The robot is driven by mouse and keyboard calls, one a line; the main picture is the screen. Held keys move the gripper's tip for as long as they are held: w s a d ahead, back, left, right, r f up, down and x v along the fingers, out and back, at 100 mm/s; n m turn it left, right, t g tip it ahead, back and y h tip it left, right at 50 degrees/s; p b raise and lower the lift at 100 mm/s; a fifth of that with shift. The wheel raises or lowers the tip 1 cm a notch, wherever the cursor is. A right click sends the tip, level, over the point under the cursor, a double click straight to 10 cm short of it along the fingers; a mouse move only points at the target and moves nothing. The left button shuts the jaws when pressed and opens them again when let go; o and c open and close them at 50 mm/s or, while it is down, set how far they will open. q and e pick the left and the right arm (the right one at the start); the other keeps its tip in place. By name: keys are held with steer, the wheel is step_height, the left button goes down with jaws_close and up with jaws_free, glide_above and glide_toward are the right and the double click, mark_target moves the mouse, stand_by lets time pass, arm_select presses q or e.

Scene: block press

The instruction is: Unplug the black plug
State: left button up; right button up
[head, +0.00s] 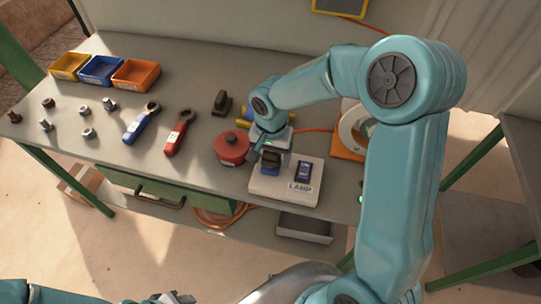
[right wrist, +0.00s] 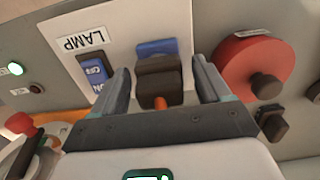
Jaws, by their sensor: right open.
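The black plug (head: 271,157) sits in a blue socket (head: 270,170) on a white panel (head: 272,188) labelled LAMP. In the right wrist view the plug (right wrist: 160,78) stands between the two fingers of my right gripper (right wrist: 161,85), with a visible gap on each side. An orange cord stub (right wrist: 160,103) shows at its near end. My right gripper is open around the plug and has not closed on it. Its fingers are partly hidden in the head view. My left gripper (head: 175,298) shows only in part at the bottom edge; its jaw state is unclear.
A blue rocker switch (head: 303,171) is beside the socket. A red round object (head: 232,147) stands close left of the panel, with another black piece (head: 222,103) behind it. Blue (head: 141,123) and red (head: 180,131) tools, several bolts and nuts, and three bins lie further left.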

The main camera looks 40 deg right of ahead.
stand_by(0.7)
steer(key=c, duration=1.4)
steer(key=shift+r+p, duration=1.8)
steer(key=shift+r, duration=1.25)
